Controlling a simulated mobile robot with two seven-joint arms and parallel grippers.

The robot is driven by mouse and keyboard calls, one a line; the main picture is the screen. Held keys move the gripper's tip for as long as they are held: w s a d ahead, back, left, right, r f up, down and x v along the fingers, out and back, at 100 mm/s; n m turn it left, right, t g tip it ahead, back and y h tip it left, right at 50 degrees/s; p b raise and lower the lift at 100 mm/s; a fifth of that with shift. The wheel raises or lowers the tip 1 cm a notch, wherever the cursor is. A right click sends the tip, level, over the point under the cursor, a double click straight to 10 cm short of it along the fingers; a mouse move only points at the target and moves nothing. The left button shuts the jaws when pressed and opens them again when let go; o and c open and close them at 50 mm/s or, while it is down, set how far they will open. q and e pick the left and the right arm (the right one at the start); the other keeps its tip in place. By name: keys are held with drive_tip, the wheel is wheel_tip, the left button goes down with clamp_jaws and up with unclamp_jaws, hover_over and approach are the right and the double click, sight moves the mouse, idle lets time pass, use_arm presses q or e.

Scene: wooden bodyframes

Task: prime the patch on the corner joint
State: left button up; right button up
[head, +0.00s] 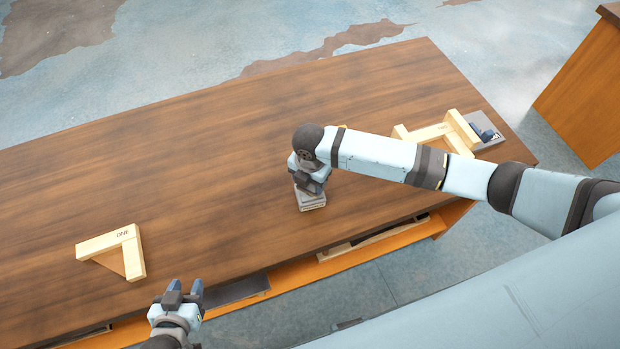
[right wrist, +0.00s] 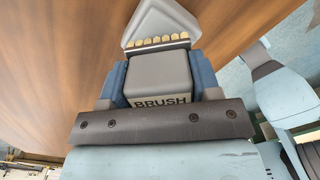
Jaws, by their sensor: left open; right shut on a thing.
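A pale wooden corner joint marked ONE (head: 122,234) lies on the table at the left. A second pale wooden corner joint (head: 437,132) lies at the far right, partly hidden by my right arm. I cannot make out a patch on either. My right gripper (head: 312,187) is shut on a grey brush (right wrist: 158,75) labelled BRUSH, over the table's middle near the front edge. Pale bristles show at the brush's end in the right wrist view, with a grey rounded piece (right wrist: 160,20) just beyond them. My left gripper (head: 184,288) is open and empty by the front edge, below and right of joint ONE.
An orange shelf (head: 375,246) runs below the front edge. An orange cabinet (head: 583,90) stands at right.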

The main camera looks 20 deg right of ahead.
drive_tip(key=shift+f, duration=0.5)
idle(0.7)
drive_tip(key=shift+f, duration=0.1)
idle(1.7)
wheel_tip(320, 180, up, 5)
drive_tip(key=p, duration=0.5)
drive_tip(key=shift+r, duration=1.05)
